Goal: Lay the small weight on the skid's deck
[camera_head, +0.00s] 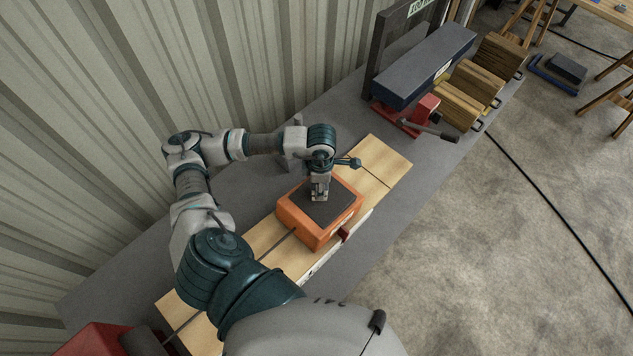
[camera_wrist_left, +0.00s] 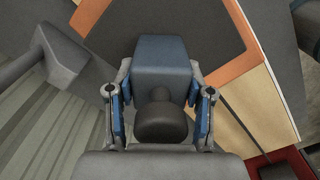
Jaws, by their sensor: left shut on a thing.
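The small weight (camera_wrist_left: 160,65), a blue-grey block with a dark round knob, is between the fingers of my left gripper (camera_wrist_left: 160,105) in the wrist view. The gripper is shut on its knob end. In the head view my left gripper (camera_head: 319,194) points down over the skid (camera_head: 303,226), an orange block with a dark flat deck (camera_head: 340,207). The weight is mostly hidden by the gripper there. The deck also shows in the wrist view (camera_wrist_left: 205,22), behind the weight. I cannot tell whether the weight touches it. My right gripper is not in view.
The skid stands on a pale wooden board (camera_head: 385,160) on a grey bench (camera_head: 325,110). A red clamp-like item with a lever (camera_head: 425,107), a long dark-blue block (camera_head: 425,65) and wooden blocks (camera_head: 470,88) are at the far end. A corrugated wall (camera_head: 130,80) borders the left.

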